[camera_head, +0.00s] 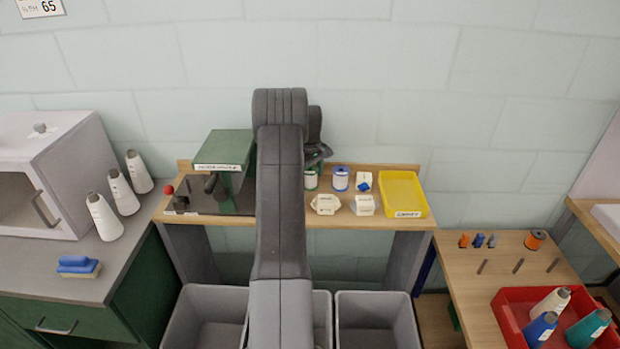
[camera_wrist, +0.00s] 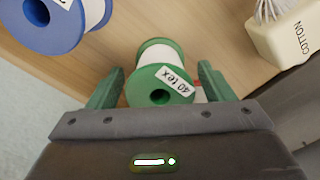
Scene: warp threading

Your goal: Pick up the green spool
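The green spool (camera_wrist: 160,84), with green flanges and a "40 tex" label, stands on the wooden shelf in the wrist view. In the head view the green spool (camera_head: 311,180) shows just right of my arm, partly hidden. My gripper (camera_wrist: 162,74) is open, with its two green fingers on either side of the spool. A narrow gap shows at the right finger; whether the left finger touches is hard to tell. In the head view my gripper is mostly hidden behind my arm.
A blue spool (camera_wrist: 62,18) stands close by, to the left in the wrist view. A cream holder marked "COTTON" (camera_wrist: 292,36) is to the right there. A yellow tray (camera_head: 403,194) sits at the shelf's right end, and a green machine (camera_head: 225,150) at its left.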

